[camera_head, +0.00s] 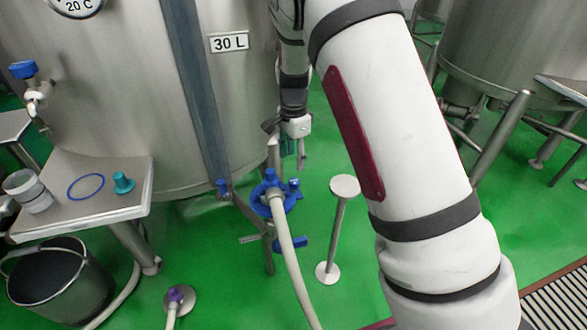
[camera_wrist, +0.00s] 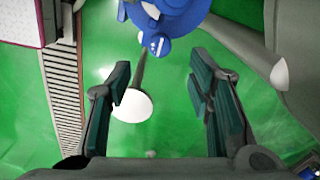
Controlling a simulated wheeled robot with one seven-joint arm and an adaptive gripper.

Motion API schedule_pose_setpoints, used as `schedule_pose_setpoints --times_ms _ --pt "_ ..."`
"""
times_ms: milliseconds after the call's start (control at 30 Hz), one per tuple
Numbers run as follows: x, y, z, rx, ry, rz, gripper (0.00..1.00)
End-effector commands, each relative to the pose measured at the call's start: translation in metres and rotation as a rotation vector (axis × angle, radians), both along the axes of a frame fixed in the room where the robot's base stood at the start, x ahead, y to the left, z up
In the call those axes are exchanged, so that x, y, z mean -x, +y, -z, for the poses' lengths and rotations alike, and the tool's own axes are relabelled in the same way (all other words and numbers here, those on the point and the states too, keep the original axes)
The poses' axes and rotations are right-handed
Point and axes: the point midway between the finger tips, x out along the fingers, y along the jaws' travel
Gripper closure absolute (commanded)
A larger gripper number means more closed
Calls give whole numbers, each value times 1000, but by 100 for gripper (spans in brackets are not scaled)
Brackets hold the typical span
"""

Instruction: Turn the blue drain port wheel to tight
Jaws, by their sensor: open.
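The blue drain port wheel (camera_head: 262,207) is at the front of the steel tank's foot, with a pale hose joined to it and running down toward the camera. In the wrist view a blue fitting (camera_wrist: 190,14), which looks like the wheel, shows at the top edge, partly cut off. My gripper (camera_head: 298,152) is above and slightly right of the wheel in the head view. In the wrist view my gripper (camera_wrist: 160,80) is open, with its two dark green fingers apart and nothing between them. The fingers are clear of the blue fitting.
The tank (camera_head: 130,100) bears a 30 L label. A blue lever (camera_head: 292,243) sits below the wheel. A round-topped stand (camera_head: 344,186) is close at the right. A side shelf (camera_head: 120,205) holds a blue ring and cap; a black bucket (camera_head: 60,285) stands below.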

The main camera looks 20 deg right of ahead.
Motion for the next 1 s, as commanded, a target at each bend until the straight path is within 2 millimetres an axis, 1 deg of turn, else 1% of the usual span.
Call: schedule_pose_setpoints --times_ms 33,100,233,367,733,800,867,967,1000 --pt "0 1 -8 0 -2 -1 53" --pt "-1 1 -17 -2 -3 0 53" --pt "0 0 -27 0 0 0 53" --pt "0 0 -31 0 0 0 53" --pt "0 0 -31 0 0 0 53" --pt "2 0 -34 -4 -1 -6 53" --pt "6 1 -42 -12 -2 -21 53" --pt "21 1 -66 -38 -9 -74 53" --pt "30 2 -78 -50 -12 -106 53"
